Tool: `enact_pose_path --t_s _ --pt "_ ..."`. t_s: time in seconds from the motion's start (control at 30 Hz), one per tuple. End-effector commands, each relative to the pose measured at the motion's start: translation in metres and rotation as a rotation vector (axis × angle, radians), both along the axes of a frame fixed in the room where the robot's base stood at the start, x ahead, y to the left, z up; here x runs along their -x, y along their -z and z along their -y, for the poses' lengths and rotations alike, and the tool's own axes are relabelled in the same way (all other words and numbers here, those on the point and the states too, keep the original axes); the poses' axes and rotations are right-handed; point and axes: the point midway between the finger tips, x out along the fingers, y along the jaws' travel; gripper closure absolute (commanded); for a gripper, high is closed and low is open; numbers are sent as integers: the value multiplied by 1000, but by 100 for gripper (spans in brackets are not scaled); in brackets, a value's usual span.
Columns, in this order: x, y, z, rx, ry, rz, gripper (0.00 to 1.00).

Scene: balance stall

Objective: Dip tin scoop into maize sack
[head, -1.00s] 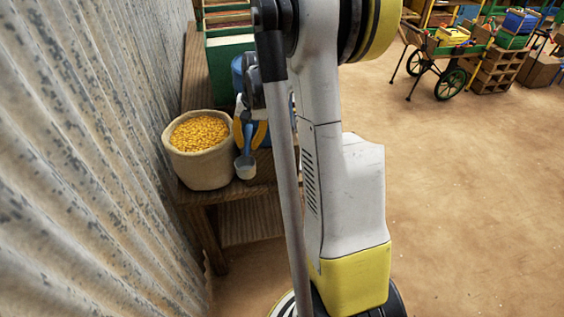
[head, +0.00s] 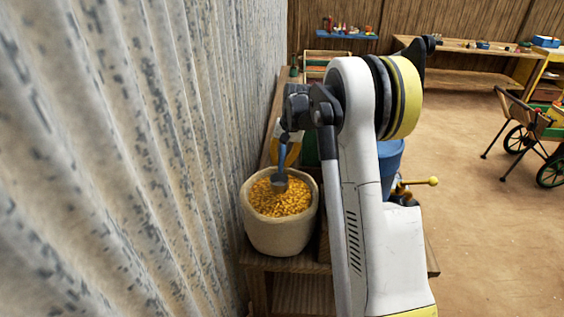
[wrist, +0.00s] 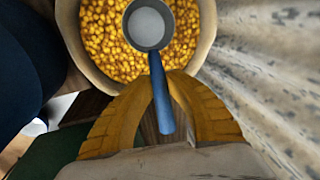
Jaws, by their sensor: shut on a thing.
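The maize sack (head: 281,234) is a beige open sack full of yellow maize (head: 285,201), standing on the wooden table beside the metal wall. The tin scoop (wrist: 148,27) has a round grey bowl and a blue handle (wrist: 160,95). My gripper (head: 284,157) is shut on the blue handle, its yellow fingers on either side in the wrist view (wrist: 165,90). The scoop hangs bowl-down over the sack's mouth (wrist: 67,20), within its rim as seen. I cannot tell whether the bowl touches the maize.
The corrugated metal wall (head: 150,150) runs close along the left of the sack. A blue bucket (head: 391,160) is partly hidden behind my arm. The wooden table (head: 258,263) carries the sack. A cart (head: 528,125) stands far right, with open floor between.

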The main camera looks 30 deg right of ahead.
Motion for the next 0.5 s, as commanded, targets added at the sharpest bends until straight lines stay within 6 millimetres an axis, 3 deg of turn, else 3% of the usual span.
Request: enact_pose_path --t_s 0.5 --pt "21 30 -15 265 -1 358 100"
